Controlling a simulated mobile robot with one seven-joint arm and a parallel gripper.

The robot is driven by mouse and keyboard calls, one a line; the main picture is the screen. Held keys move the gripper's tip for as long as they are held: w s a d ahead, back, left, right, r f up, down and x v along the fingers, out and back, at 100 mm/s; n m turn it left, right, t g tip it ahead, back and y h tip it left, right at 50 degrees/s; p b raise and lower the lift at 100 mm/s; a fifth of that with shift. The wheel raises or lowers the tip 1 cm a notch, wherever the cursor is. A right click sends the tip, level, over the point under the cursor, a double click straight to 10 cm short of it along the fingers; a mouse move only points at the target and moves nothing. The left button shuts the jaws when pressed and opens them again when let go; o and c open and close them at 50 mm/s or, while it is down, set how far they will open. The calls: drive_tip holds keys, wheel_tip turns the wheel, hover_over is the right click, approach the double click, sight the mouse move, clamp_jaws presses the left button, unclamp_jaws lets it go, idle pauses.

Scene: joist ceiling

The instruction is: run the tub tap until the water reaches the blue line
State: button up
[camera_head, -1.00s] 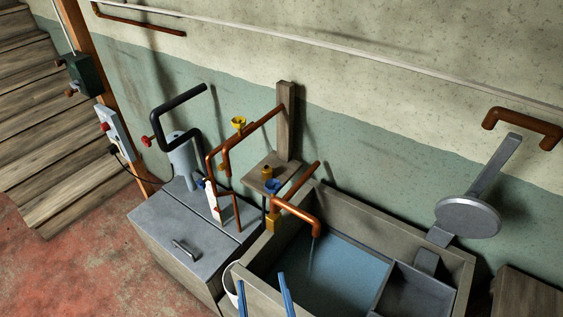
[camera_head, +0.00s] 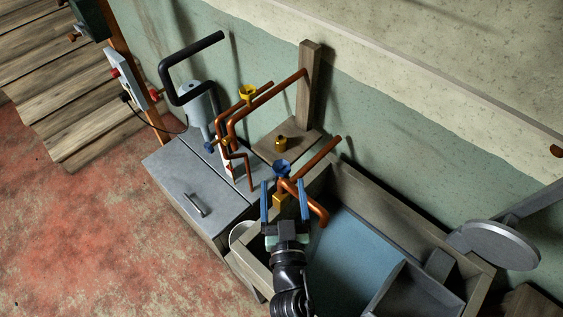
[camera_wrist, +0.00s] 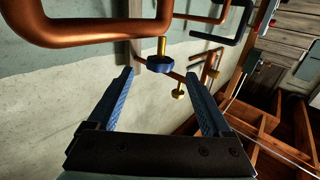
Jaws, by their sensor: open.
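The tub (camera_head: 395,213) holds blue-grey water (camera_head: 345,258) below its rim. A copper spout (camera_head: 320,212) hangs over the tub; I cannot make out a stream below it. I cannot make out a blue line on the tub wall. The tap's blue handle (camera_head: 282,168) sits on the copper pipe, and a blue knob on a brass stem shows in the wrist view (camera_wrist: 160,65). My gripper (camera_head: 284,183) is open, its two blue fingers just in front of the handle. In the wrist view my gripper (camera_wrist: 160,75) has the knob between and beyond its fingertips, apparently not gripped.
Copper pipes with a yellow valve (camera_head: 248,93) stand behind and left of the tap. A brass piece (camera_head: 280,143) sits on a wooden shelf. A grey-topped cabinet (camera_head: 190,180) is left of the tub. A round grey plate (camera_head: 497,243) on an arm is at right.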

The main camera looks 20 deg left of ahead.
sight(282, 176)
drive_tip(key=shift+p+x, duration=0.3)
drive_tip(key=shift+x, duration=2.9)
clamp_jaws()
